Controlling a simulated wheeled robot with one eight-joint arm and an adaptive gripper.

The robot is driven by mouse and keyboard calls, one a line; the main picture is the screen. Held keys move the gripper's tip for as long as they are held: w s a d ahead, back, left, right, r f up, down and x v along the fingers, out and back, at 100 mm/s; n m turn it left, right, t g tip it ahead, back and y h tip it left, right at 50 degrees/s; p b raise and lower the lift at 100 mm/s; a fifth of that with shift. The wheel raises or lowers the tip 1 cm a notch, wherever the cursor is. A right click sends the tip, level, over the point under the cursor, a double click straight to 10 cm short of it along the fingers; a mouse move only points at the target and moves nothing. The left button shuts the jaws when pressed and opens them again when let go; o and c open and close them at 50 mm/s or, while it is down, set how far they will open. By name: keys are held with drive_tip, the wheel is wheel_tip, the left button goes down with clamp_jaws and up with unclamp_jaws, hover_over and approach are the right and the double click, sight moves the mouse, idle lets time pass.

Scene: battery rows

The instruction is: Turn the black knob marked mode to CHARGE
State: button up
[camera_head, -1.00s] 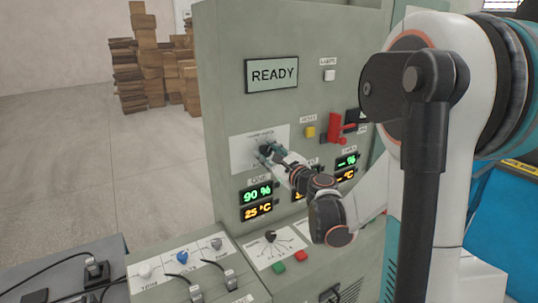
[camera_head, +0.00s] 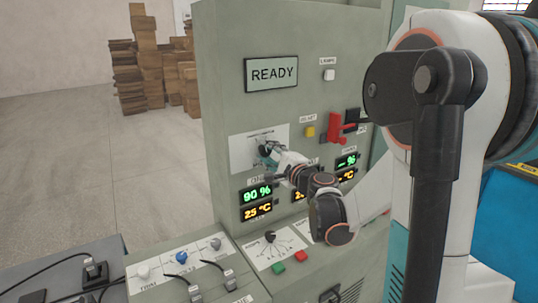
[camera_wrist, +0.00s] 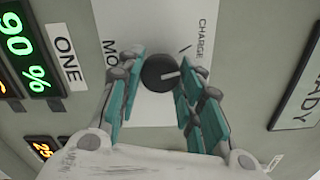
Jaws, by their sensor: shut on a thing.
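The black mode knob (camera_wrist: 158,72) is round with a white pointer line. It sits on a white plate (camera_wrist: 150,108) on the cabinet front. In the wrist view its pointer aims to the right, a little below the tick under the CHARGE label (camera_wrist: 202,38). My gripper (camera_wrist: 161,76) has a teal-padded finger on each side of the knob and is shut on it. In the head view my gripper (camera_head: 268,151) reaches the white plate (camera_head: 243,155) from the right and mostly hides the knob.
A READY screen (camera_head: 271,74) is above the plate. A yellow button (camera_head: 309,132) and a red lever (camera_head: 338,130) are to the right. Lit displays (camera_head: 256,194) sit below. A lower console has another black knob (camera_head: 270,237).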

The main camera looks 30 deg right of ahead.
drive_tip(key=shift+n, duration=1.5)
drive_tip(key=o, duration=1.1)
drive_tip(key=shift+c, duration=0.2)
drive_tip(key=s, duration=1.2)
drive_tip(key=shift+d, duration=0.2)
